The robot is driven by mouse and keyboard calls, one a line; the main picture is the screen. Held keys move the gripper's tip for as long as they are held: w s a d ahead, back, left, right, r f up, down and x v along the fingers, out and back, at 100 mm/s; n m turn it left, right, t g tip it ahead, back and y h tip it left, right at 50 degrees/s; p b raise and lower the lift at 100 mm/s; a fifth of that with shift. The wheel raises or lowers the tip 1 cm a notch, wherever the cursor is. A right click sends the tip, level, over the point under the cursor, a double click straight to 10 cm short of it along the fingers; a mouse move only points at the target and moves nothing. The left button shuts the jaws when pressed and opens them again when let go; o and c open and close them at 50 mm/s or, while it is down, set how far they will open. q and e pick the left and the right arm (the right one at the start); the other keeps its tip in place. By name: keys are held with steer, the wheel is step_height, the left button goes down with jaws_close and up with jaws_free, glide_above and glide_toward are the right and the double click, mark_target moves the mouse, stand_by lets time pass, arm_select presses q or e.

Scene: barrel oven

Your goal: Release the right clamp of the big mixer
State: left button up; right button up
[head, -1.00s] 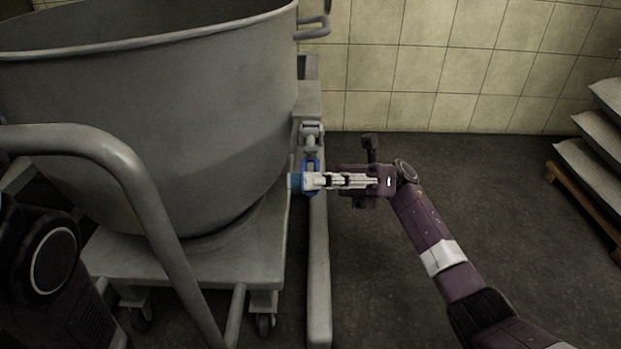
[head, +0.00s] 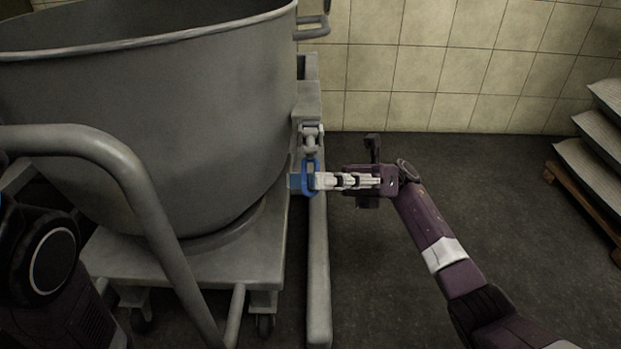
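The big mixer's grey bowl (head: 160,120) stands on its wheeled base at the left. The right clamp (head: 311,137) is on the right side of the mixer, with a blue loop-shaped handle (head: 306,177) hanging below its grey hinge. My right gripper (head: 320,181) comes in from the right, its pale fingertips at the right edge of the blue loop. Whether the tips touch the loop or sit just beside it is unclear. The fingers show edge-on, so their opening is hidden. Part of my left arm shows at the left edge; its gripper is out of view.
A curved grey push handle (head: 145,200) rises in front of the bowl. A grey frame rail (head: 318,270) runs along the floor below the clamp. Stacked sacks (head: 590,180) lie on a wooden pallet at the right. The dark floor between is clear, with a tiled wall behind.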

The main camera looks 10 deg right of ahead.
steer(key=v, duration=0.6)
steer(key=shift+w+d+f, duration=0.1)
steer(key=shift+d, duration=0.05)
stand_by(0.3)
